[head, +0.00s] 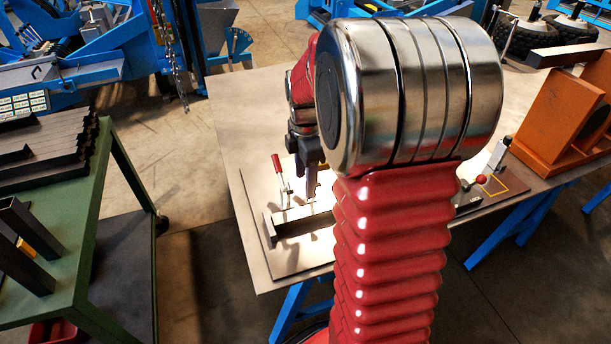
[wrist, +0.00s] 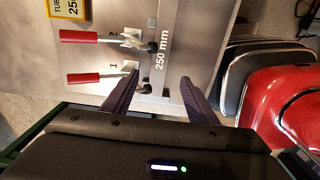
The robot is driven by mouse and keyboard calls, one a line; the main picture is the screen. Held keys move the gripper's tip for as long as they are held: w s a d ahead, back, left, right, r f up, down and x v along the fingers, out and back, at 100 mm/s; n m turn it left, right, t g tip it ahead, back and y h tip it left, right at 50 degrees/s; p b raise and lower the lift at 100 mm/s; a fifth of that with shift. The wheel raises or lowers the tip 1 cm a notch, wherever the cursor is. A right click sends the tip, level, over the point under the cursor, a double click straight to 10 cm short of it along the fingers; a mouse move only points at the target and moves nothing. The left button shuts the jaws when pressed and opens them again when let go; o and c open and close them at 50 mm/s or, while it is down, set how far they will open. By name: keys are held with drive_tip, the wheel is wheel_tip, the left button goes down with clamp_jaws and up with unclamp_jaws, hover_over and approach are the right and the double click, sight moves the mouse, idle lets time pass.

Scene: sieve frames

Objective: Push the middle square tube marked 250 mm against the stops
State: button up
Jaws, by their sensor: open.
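The square tube marked 250 mm (wrist: 166,48) lies on a pale fixture plate (head: 285,262), running up and down in the wrist view. My gripper (wrist: 160,88) is open, with one dark finger on each side of the tube's near part. I cannot tell whether either finger touches it. In the head view my gripper (head: 311,190) points down over the plate, close to a grey bar (head: 300,217), and my arm hides much of the plate. Two red-handled clamps, marked 2 (wrist: 90,37) and 1 (wrist: 95,78), stand left of the tube. I cannot make out the stops clearly.
A yellow label (wrist: 68,8) lies at the wrist view's top left. A green cart (head: 105,180) with dark tubes stands left. An orange block (head: 565,115) sits on the table's right, near a red-knobbed clamp (head: 481,181). The table's left far part is bare.

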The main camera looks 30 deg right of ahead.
sight(305, 211)
wheel_tip(305, 211, down, 14)
drive_tip(key=shift+r, duration=0.1)
idle(0.9)
drive_tip(key=shift+c, duration=0.7)
clamp_jaws()
drive_tip(key=shift+o, duration=0.7)
unclamp_jaws()
wheel_tip(305, 211, up, 14)
